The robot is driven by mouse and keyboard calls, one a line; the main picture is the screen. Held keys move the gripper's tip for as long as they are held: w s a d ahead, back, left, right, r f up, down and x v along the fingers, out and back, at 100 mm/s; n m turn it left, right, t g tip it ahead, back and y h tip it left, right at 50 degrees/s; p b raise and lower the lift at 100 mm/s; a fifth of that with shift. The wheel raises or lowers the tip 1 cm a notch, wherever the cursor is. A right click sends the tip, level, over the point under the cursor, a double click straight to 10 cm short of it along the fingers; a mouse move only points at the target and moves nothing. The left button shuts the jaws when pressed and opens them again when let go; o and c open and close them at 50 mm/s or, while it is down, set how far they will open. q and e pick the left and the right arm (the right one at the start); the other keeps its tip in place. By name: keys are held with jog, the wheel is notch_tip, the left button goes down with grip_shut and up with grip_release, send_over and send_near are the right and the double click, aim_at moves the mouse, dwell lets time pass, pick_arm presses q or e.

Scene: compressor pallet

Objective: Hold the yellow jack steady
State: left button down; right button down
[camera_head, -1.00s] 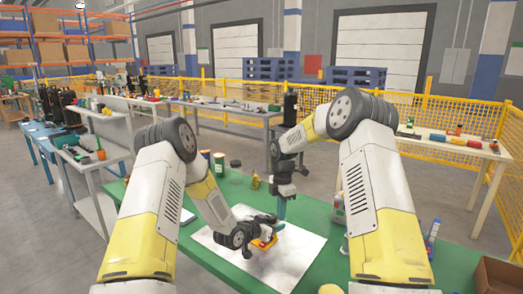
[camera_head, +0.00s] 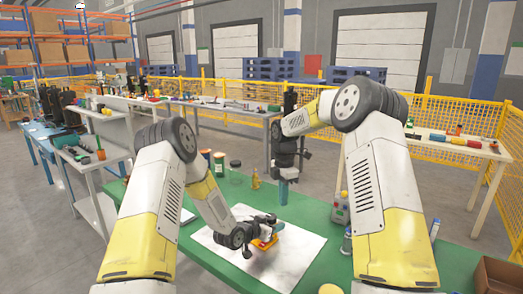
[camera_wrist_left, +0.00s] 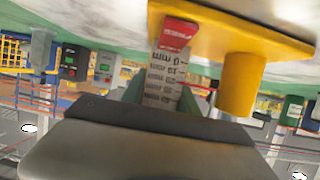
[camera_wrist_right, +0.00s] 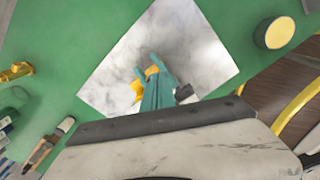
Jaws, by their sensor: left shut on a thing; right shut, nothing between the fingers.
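The yellow jack (camera_head: 263,243) is on the white sheet (camera_head: 290,262) on the green table, largely hidden by my left gripper (camera_head: 265,228). In the left wrist view the jack shows a flat yellow plate and a yellow post (camera_wrist_left: 241,85). A white strip with millimetre marks and a red end (camera_wrist_left: 167,75) is between the teal fingers there. My right gripper (camera_head: 283,192) is shut and empty, pointing down above the sheet. In the right wrist view its fingers (camera_wrist_right: 147,65) partly cover the jack (camera_wrist_right: 137,90).
A grey jug (camera_head: 340,208) stands right of the sheet. A brown box (camera_head: 497,278) is at the lower right. The front of the sheet is bare.

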aim_at(271, 219)
notch_tip(271, 219, down, 6)
jog(key=w+a, duration=0.1)
jog(key=w, duration=0.1)
jog(key=shift+w+a, duration=0.4)
jog(key=shift+s+a, duration=0.15)
dwell(0.9)
jog(key=shift+s, duration=0.2)
jog(key=shift+s+d, duration=0.5)
jog(key=shift+s, duration=0.15)
jog(key=shift+s, duration=0.5)
dwell(0.4)
